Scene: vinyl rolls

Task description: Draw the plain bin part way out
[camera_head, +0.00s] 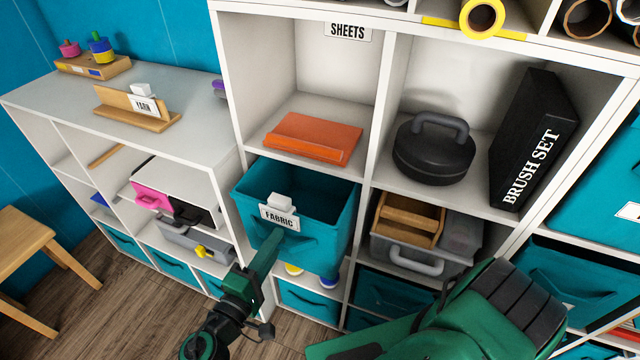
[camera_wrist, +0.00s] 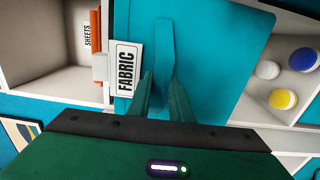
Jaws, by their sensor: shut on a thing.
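A teal fabric bin (camera_head: 325,199) with a white FABRIC label (camera_head: 279,217) on its front juts part way out of the middle shelf compartment. Its inside looks empty. In the wrist view the bin's teal front (camera_wrist: 215,50) fills the middle, with the label (camera_wrist: 124,70) beside a teal pull strap (camera_wrist: 166,45). My gripper (camera_head: 277,238) is at the bin's front, just below the label. In the wrist view my gripper (camera_wrist: 162,85) is shut on the strap, its fingers on either side of it. Plain teal bins without visible labels sit lower, such as one below (camera_head: 308,301).
An orange stack (camera_head: 312,137) lies on the shelf above, under a SHEETS label (camera_head: 347,31). To the right are a grey box with a wooden tray (camera_head: 408,218) and a black kettlebell-like object (camera_head: 433,150). A wooden stool (camera_head: 22,240) stands at left. Floor shows before the shelves.

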